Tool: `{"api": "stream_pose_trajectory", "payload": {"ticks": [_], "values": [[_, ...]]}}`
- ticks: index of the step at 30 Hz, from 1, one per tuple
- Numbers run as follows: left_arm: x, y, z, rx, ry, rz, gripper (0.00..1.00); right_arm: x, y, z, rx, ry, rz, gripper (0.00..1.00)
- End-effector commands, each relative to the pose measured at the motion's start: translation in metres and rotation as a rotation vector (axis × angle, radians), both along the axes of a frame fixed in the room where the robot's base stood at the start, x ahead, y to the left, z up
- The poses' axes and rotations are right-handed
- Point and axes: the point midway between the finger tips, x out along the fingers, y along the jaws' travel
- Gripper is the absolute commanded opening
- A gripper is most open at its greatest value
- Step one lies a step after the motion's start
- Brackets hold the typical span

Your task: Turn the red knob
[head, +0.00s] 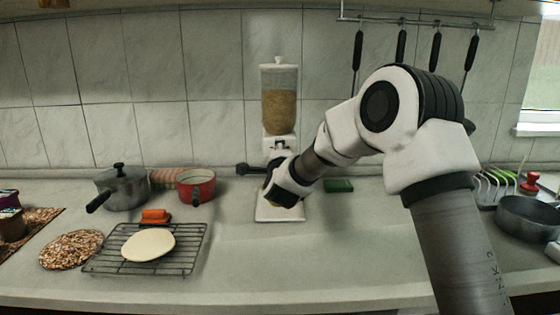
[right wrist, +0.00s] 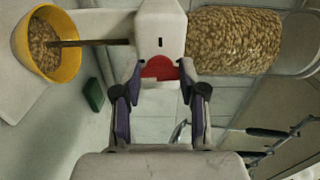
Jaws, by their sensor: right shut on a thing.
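The red knob (right wrist: 160,68) sits on the white front of the dispenser (right wrist: 160,28) in the right wrist view. My right gripper (right wrist: 161,76) has a fingertip on each side of the knob and is shut on it. In the head view the dispenser (head: 279,100) stands against the tiled wall, filled with tan grains. My right gripper (head: 270,182) is in front of its lower part there, and the knob is hidden. A yellow bowl (right wrist: 72,62) holding grains is below the spout. A thin brown strip runs from spout to bowl. My left gripper is not in view.
Left of the dispenser are a red pot (head: 196,187), a grey lidded pot (head: 122,190) and a wire rack (head: 196,240) with a pale disc. A green sponge (head: 338,186) lies to the right. The front middle counter is clear.

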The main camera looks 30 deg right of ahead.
Motion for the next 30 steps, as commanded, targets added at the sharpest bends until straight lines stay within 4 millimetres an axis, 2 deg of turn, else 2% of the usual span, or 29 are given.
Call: {"api": "stream_pose_trajectory", "payload": {"ticks": [15, 16, 17, 18, 26, 30], "values": [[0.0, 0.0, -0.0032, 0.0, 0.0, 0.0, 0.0, 0.0, 0.0, 0.0001, 0.018, -0.01, 0.0, 0.07], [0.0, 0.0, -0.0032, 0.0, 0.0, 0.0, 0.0, 0.0, 0.0, 0.0001, 0.018, -0.01, 0.0, 0.52], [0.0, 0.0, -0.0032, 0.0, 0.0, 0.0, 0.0, 0.0, 0.0, 0.0, 0.018, -0.01, 0.0, 0.62], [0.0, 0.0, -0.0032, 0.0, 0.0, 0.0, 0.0, 0.0, 0.0, 0.0, 0.018, -0.01, 0.0, 0.67], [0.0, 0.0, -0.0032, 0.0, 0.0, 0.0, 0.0, -0.0002, 0.0001, -0.0001, 0.018, -0.01, 0.0, 0.67], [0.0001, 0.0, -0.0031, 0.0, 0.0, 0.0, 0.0, -0.0085, 0.0058, 0.0, 0.017, -0.009, 0.001, 0.67]]}}
